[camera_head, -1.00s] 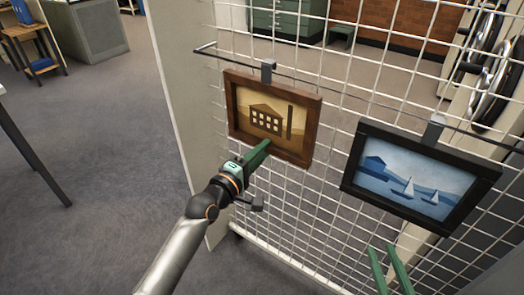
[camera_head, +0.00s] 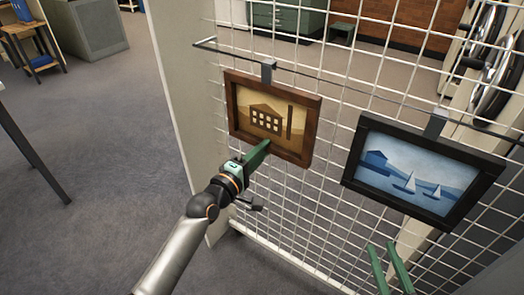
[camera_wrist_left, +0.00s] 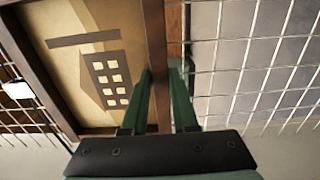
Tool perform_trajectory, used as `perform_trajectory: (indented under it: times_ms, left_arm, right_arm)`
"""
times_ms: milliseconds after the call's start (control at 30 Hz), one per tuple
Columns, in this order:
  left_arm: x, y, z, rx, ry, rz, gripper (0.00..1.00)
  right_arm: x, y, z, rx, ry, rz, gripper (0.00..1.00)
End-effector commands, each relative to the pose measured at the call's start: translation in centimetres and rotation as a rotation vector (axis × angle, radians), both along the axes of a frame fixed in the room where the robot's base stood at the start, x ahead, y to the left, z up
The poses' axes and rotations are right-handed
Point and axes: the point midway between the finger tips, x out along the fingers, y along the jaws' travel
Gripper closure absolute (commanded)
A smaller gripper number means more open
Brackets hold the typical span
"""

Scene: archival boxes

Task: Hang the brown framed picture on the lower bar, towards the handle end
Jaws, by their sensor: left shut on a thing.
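My left gripper (camera_head: 258,152) is shut on the picture's lower frame edge. In the left wrist view, its green fingers (camera_wrist_left: 168,100) sit on either side of a frame member of the brown picture (camera_wrist_left: 100,70). My right gripper (camera_head: 388,268) shows only its green fingers, apart and empty, low in the head view.
A black framed sailboat picture (camera_head: 424,172) hangs from the same bar to the right. Chrome handwheels (camera_head: 492,72) stand at the upper right. A pale panel edge (camera_head: 180,100) is left of the mesh. The mesh between the two pictures is clear.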

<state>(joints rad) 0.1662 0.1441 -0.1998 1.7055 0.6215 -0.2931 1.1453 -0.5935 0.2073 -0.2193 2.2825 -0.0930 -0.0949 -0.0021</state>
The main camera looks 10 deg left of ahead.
Motion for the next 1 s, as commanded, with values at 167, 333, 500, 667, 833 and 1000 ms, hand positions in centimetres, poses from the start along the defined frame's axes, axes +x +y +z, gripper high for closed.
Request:
perform_trajectory:
  times_ms: [167,333,500,667,833,1000]
  left_arm:
    - [0.03,0.02,0.23,-0.001,-0.005,0.001,0.56]
    - [0.02,0.02,0.12,-0.001,-0.002,0.001,0.38]
    - [0.01,0.02,0.05,0.0,-0.001,0.0,0.38]
    - [-0.02,0.0,-0.21,0.002,0.005,-0.001,0.4]
    - [-0.01,0.0,-0.1,0.001,0.003,0.0,0.4]
    - [-0.01,0.01,-0.04,0.0,0.001,0.0,0.4]
  right_arm:
    - [0.0,0.0,0.02,0.0,0.0,0.0,0.68]
    - [0.0,0.0,0.01,0.0,0.0,0.0,0.68]
    - [0.0,0.0,0.01,0.0,0.0,0.0,0.68]
    - [0.0,0.0,-0.01,0.0,0.0,0.0,0.68]
    - [0.0,0.0,0.0,0.0,0.0,0.0,0.68]
    - [0.0,0.0,0.0,0.0,0.0,0.0,0.68]
